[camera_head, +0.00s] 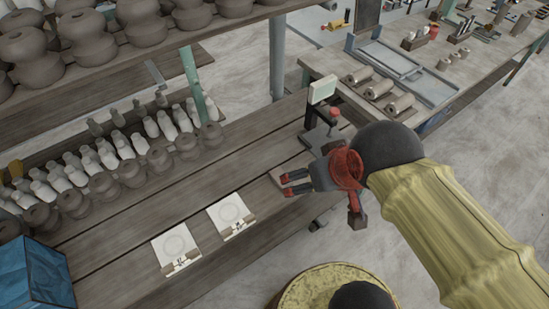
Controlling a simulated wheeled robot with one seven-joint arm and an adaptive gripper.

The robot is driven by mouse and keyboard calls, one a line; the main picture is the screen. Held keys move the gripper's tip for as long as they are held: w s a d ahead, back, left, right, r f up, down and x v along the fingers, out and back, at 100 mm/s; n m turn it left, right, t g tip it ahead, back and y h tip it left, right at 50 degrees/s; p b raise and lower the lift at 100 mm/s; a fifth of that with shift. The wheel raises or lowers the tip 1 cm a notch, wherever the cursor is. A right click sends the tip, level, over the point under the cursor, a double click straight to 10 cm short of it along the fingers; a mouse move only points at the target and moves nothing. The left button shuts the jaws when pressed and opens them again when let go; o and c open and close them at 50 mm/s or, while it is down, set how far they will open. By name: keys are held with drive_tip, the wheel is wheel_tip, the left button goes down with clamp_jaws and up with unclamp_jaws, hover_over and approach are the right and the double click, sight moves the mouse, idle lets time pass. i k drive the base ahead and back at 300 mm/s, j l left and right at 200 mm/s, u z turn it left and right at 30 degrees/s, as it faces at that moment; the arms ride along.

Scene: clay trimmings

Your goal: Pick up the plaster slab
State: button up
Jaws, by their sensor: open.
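I cannot tell for sure which thing is the plaster slab. Two flat, pale, roughly square pieces lie on the wooden bench: a right one (229,211) and a left one (174,243). Each has a faint circle, dark marks and small brown blocks along its near edge. My gripper (290,183) is open, to the right of both pieces and apart from them, over the bench's right end. A small pale flat surface (275,177) shows beside its fingertips; what it belongs to is partly hidden by the gripper.
A stand with a pale green head (322,89) and a red knob (335,112) is just behind my gripper. Rows of white and grey pots (150,127) line the bench's back. A blue box (35,272) is at lower left. The bench planks (200,195) between are clear.

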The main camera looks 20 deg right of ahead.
sight(230, 215)
drive_tip(key=k+j+z, duration=0.1)
drive_tip(key=j+z, duration=0.25)
drive_tip(key=k+j+z, duration=0.1)
drive_tip(key=j+z, duration=0.25)
drive_tip(key=k+j+z, duration=0.15)
drive_tip(key=z, duration=0.2)
